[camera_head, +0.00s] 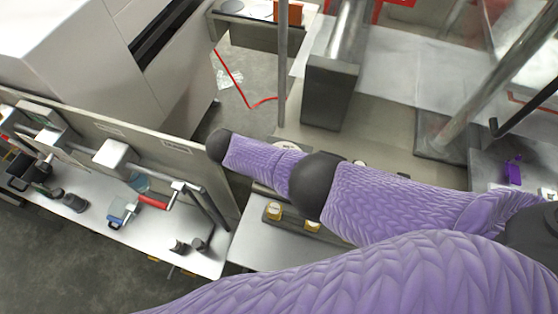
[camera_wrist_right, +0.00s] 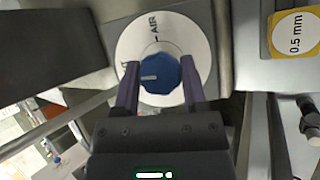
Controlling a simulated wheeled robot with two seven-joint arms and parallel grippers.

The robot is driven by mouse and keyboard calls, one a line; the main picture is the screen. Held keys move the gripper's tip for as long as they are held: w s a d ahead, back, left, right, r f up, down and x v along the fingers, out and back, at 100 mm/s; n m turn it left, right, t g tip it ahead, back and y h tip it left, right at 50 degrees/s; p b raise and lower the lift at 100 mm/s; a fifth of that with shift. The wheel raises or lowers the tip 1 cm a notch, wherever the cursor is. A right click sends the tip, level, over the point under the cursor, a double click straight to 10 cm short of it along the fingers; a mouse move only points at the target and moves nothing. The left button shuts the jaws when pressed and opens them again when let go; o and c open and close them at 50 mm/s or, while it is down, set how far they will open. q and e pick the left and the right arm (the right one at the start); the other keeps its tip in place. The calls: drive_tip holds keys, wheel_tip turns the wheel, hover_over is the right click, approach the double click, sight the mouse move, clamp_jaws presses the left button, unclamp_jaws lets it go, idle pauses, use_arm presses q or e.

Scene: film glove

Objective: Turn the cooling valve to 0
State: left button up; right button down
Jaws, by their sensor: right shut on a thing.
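The cooling valve is a blue faceted knob (camera_wrist_right: 165,80) on a round white dial (camera_wrist_right: 199,42) in the right wrist view. A white pointer line on the knob points to the left of the picture. The dial reads "AIR" near its top; another mark at its left is too small to read. My right gripper (camera_wrist_right: 160,73) has its two purple fingers on either side of the knob, shut on it. In the head view my purple arm covers the right gripper and the knob; a sliver of white dial (camera_head: 287,146) shows above the arm. My left gripper is not in view.
A yellow-framed "0.5 mm" label (camera_wrist_right: 296,33) sits right of the dial. In the head view, yellow-topped blocks (camera_head: 274,211) lie below my arm. A bench with tools (camera_head: 122,211) stands left, a grey post (camera_head: 329,92) behind. A red cable (camera_head: 232,75) crosses the floor.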

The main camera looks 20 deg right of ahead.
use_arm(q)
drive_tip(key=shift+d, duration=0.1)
use_arm(e)
drive_tip(key=shift+n, duration=0.5)
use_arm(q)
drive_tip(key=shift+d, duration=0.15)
use_arm(e)
drive_tip(key=shift+h, duration=0.3)
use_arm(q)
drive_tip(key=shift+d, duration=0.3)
